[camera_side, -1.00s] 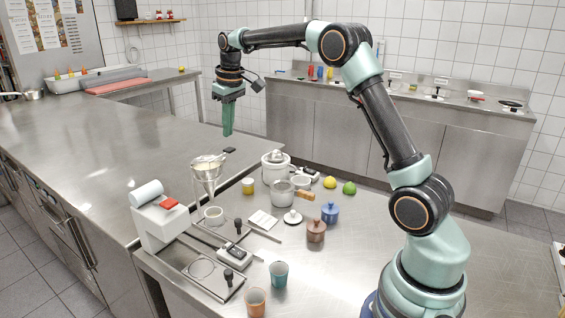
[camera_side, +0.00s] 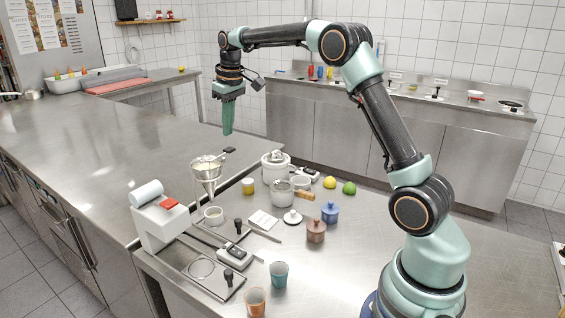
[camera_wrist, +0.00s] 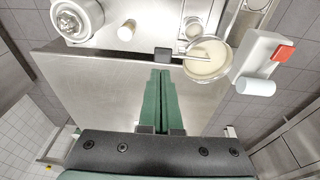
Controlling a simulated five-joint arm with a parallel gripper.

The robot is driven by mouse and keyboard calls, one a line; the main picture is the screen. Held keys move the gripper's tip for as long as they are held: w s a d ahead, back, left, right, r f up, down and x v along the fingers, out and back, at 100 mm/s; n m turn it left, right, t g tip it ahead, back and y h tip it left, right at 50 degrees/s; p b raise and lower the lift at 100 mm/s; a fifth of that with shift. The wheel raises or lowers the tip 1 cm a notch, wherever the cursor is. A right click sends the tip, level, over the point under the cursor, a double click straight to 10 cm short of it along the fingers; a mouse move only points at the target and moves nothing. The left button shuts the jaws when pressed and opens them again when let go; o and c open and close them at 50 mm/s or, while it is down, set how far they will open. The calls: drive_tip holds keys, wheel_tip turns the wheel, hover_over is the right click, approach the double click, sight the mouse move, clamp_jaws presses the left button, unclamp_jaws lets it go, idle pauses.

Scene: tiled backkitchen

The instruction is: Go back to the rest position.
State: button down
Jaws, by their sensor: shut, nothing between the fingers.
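My gripper (camera_side: 228,132) hangs fingers-down in the air, high above the steel counters in the side view. Its two green fingers are shut together with nothing between them. My arm reaches out at full height from the base at the lower right.
Air around the gripper is clear.

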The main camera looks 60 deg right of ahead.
sight(229, 148)
drive_tip(key=shift+f, duration=1.15)
drive_tip(key=shift+f, duration=0.15)
idle(1.1)
drive_tip(key=shift+f, duration=0.35)
drive_tip(key=shift+f, duration=0.8)
drive_tip(key=shift+r, duration=2.3)
